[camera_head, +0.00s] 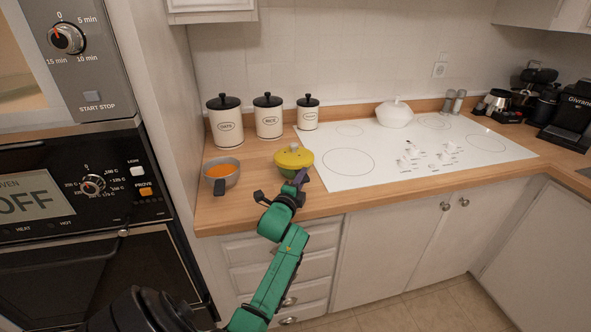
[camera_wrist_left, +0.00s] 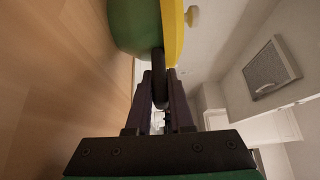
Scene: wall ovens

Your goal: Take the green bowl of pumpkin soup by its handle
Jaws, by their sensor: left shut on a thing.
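A green bowl (camera_head: 287,172) with a yellow lid (camera_head: 294,156) stands on the wooden counter, left of the hob. The lid hides what is inside. In the left wrist view the green bowl (camera_wrist_left: 134,24) and its yellow lid (camera_wrist_left: 171,32) are at the top, with a dark handle (camera_wrist_left: 158,62) pointing toward me. My left gripper (camera_head: 298,179) is at the near side of the bowl. Its fingers (camera_wrist_left: 161,88) are shut on the handle. A grey bowl (camera_head: 226,182) of orange soup (camera_head: 220,170), with a dark handle, stands to the left, apart from my gripper. My right gripper is not in view.
Three cream canisters with black lids (camera_head: 268,118) stand behind the bowls. The white hob (camera_head: 390,175) lies close on the right, with a white lidded dish (camera_head: 394,115) at its back. Wall ovens (camera_head: 85,185) border the counter on the left. Cabinets (camera_head: 290,262) are below the edge.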

